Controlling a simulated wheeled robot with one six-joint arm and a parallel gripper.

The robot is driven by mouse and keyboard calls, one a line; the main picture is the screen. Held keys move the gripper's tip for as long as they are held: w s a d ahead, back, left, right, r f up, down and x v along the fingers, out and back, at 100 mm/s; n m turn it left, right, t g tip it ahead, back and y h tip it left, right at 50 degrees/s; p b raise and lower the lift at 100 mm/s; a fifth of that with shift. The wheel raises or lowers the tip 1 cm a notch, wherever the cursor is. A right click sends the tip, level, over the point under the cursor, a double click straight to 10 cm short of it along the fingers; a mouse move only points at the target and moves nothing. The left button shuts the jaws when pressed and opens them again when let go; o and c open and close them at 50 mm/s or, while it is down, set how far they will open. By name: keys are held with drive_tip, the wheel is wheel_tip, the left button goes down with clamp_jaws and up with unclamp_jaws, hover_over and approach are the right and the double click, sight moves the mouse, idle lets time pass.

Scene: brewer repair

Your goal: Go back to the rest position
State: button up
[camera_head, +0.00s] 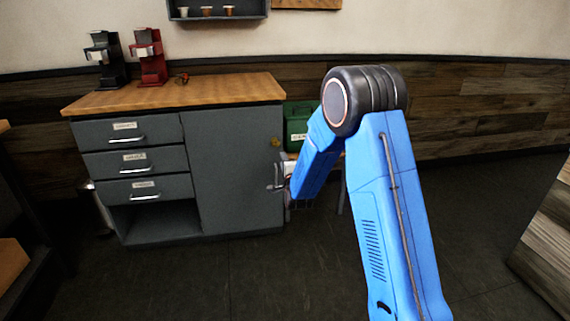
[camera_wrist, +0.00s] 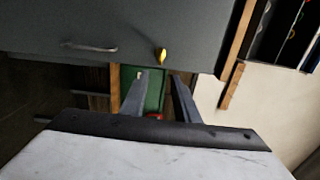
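My blue arm reaches forward in the head view, and my gripper (camera_head: 278,178) is at its far end, in front of the right edge of the grey cabinet (camera_head: 232,165). In the wrist view, the two fingers of my gripper (camera_wrist: 162,80) stand apart with nothing between them. The green box (camera_wrist: 155,92) shows behind the gap. The grey cabinet front (camera_wrist: 110,22) fills the top of the wrist view, with a metal handle (camera_wrist: 90,47) and a yellow piece (camera_wrist: 161,55) on it.
A black coffee machine (camera_head: 108,58) and a red one (camera_head: 149,57) stand on the wooden countertop (camera_head: 225,90). The green box (camera_head: 298,115) is right of the cabinet, partly hidden by my arm. A wooden-sided unit (camera_head: 548,235) stands at the right edge. The dark floor between is clear.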

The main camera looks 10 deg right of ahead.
drive_tip(key=shift+s, duration=0.15)
drive_tip(key=s+d+r+n+g, duration=0.25)
drive_tip(key=s+r+n, duration=0.3)
drive_tip(key=s, duration=0.55)
drive_tip(key=s+d+r+n+g, duration=0.2)
drive_tip(key=s+r+n+g, duration=0.3)
drive_tip(key=s, duration=0.6)
drive_tip(key=s+d+n+g, duration=0.2)
drive_tip(key=s+n, duration=0.2)
drive_tip(key=s, duration=1.5)
drive_tip(key=s+d+f+n+g, duration=0.1)
drive_tip(key=s+d+n+g, duration=0.1)
drive_tip(key=s, duration=1.8)
drive_tip(key=shift+s+n+g, duration=0.3)
drive_tip(key=shift+n+g, duration=0.55)
drive_tip(key=shift+w+f, duration=0.1)
